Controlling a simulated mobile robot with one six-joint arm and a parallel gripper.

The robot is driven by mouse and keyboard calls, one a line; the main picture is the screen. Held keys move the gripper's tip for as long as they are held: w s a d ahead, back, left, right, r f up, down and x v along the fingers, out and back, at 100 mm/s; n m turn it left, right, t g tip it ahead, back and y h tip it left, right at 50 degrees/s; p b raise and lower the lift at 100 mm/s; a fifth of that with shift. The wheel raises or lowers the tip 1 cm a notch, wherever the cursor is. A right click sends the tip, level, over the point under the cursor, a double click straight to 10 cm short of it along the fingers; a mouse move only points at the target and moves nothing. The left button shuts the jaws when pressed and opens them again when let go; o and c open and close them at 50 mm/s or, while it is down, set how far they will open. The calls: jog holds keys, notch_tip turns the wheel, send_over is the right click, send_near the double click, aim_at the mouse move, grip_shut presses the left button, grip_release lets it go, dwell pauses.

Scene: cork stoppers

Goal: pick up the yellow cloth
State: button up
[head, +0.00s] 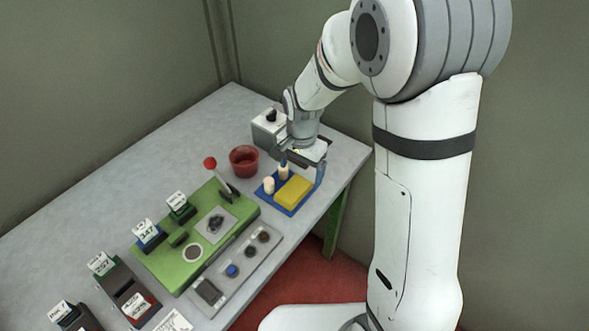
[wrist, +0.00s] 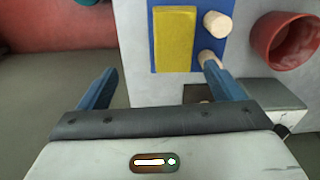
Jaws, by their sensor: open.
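The yellow cloth (head: 293,192) is a flat folded rectangle lying on a blue tray (head: 268,202) near the right end of the table. In the wrist view the cloth (wrist: 175,38) is ahead of the fingers, left of the corks, on the blue tray (wrist: 198,62). My gripper (head: 302,168) is above the tray's far side in the head view. In the wrist view my gripper (wrist: 157,85) has its two blue fingers wide apart with nothing between them. The cloth is not touched. Cork stoppers (head: 268,184) stand on the tray beside the cloth, one partly behind a finger in the wrist view.
A red cup (head: 244,160) stands left of the tray. A grey box (head: 267,128) is behind my gripper. The table's front edge is close to the tray. The table's back left is clear.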

aim_at(293, 189)
jog(key=shift+w+a+f+m+p, duration=0.3)
jog(key=shift+w+a+f+m, duration=0.15)
jog(key=shift+a+f, duration=0.5)
jog(key=shift+f, duration=0.2)
jog(key=shift+w+f+p, duration=0.25)
jog(key=shift+f+p, duration=0.35)
jog(key=shift+f, duration=1.25)
jog(key=shift+w+f+p, duration=0.2)
jog(key=shift+f+p, duration=0.4)
jog(key=shift+f, duration=1.25)
jog(key=c, duration=1.1)
